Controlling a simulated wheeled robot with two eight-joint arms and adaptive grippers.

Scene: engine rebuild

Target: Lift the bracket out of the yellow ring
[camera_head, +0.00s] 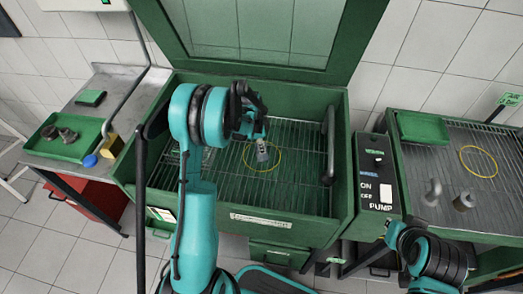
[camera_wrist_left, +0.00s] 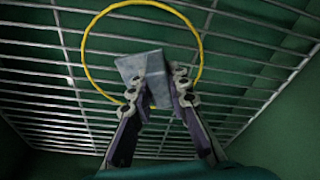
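The bracket (camera_head: 262,150) is a small light grey block low in the green wash basin. In the left wrist view the bracket (camera_wrist_left: 152,72) shows stepped faces and sits inside the outline of the thin yellow ring (camera_wrist_left: 84,62). In the head view the yellow ring (camera_head: 281,157) lies on the wire rack around it. My left gripper (camera_wrist_left: 157,88) reaches down from above, its two fingertips at the bracket's near sides. They overlap it in the picture; I cannot tell whether they press on it. My right gripper (camera_head: 393,232) is at lower right, away from the basin, its fingers unclear.
The green basin's walls (camera_head: 342,190) surround the rack (camera_head: 305,150), and its lid stands raised behind. A hose or rail (camera_head: 329,145) runs along the right wall. At right, a rack table holds another yellow ring (camera_head: 479,161) and grey parts. A green tray (camera_head: 65,138) lies left.

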